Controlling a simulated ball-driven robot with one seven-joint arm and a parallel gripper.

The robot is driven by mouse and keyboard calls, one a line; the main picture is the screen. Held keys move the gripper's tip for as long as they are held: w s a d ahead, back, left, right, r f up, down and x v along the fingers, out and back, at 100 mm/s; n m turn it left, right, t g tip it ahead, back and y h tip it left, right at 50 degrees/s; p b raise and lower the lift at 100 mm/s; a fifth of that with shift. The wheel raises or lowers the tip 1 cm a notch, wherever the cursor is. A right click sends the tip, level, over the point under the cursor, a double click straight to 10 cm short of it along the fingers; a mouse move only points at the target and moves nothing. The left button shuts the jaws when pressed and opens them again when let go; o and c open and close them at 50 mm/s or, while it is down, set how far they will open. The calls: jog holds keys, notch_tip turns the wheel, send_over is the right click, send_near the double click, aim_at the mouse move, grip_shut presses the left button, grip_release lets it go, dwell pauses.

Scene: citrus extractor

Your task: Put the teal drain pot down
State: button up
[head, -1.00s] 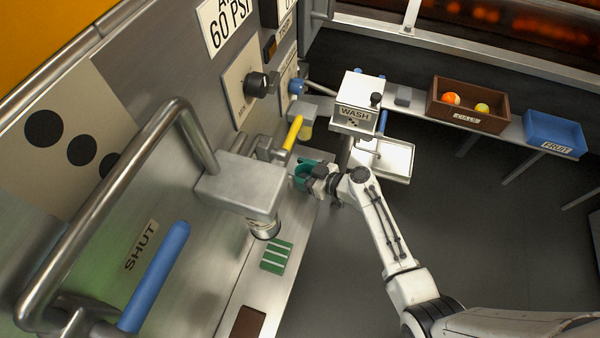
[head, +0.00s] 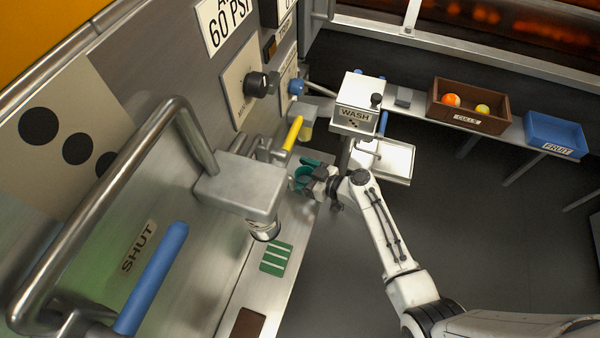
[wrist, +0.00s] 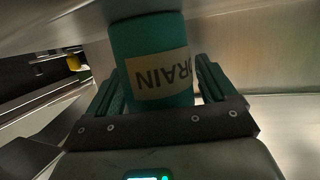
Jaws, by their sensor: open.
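The teal drain pot (head: 301,176) stands on the steel ledge below the yellow-handled tap, partly hidden by my gripper in the head view. In the wrist view the teal pot (wrist: 152,55) shows its cream label with the letters "RAIN" upside down. My gripper (wrist: 160,92) is open, with one finger on each side of the pot. A narrow gap shows between the pot and the right finger; I cannot tell whether the left finger touches it. In the head view my gripper (head: 314,178) reaches the pot from the right.
A yellow handle (head: 293,133) sits above the pot. A green striped mat (head: 277,258) lies nearer on the ledge, below a steel press block (head: 240,186). The wash unit (head: 357,105) and its white tray (head: 388,162) stand behind. Open floor lies to the right.

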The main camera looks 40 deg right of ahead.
jog(key=shift+r, duration=0.2)
jog(key=v, duration=1.2)
jog(key=s+a+f+g, duration=0.1)
jog(key=s+a+g, duration=0.6)
jog(key=s+a, duration=0.1)
jog(key=s+d+r+m+g+h, duration=0.3)
jog(key=s+r+m+g+h, duration=0.1)
jog(key=s, duration=0.7)
notch_tip(320, 180, up, 3)
jog(key=shift+s+d+f+m+g+h+p, duration=0.25)
jog(key=shift+m+g+h+p, duration=0.15)
jog(key=shift+g+h, duration=0.4)
notch_tip(320, 180, up, 10)
jog(key=p, duration=1)
